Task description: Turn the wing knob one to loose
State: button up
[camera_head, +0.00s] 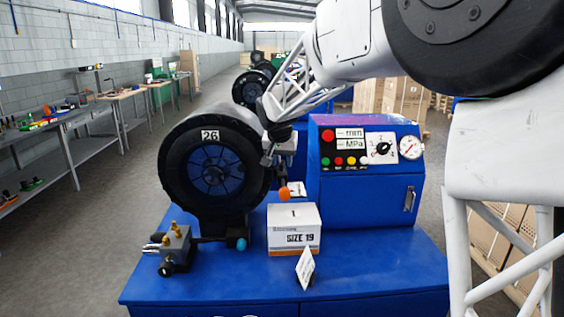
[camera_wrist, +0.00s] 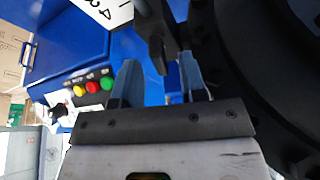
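My gripper (camera_head: 272,156) is at the right side of the black round crimper head (camera_head: 166,165), in front of the blue control cabinet. In the wrist view its two blue-grey fingers (camera_wrist: 160,84) are apart. A dark, narrow part (camera_wrist: 156,38), which looks like the wing knob, shows at the gap between the fingertips, nearer the left one. I cannot tell whether either finger touches it. In the head view my gripper and arm hide the knob, so its turn position cannot be read there.
The blue cabinet (camera_head: 340,185) has buttons, a dial and a gauge (camera_head: 410,147). An orange ball-shaped part (camera_head: 284,193) is just below my gripper.

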jog(key=shift+w+f, duration=0.2)
jog(key=shift+f, duration=0.2)
grip_shut()
jog(key=shift+n+y, duration=0.5)
jog(key=shift+n, duration=0.9)
grip_release()
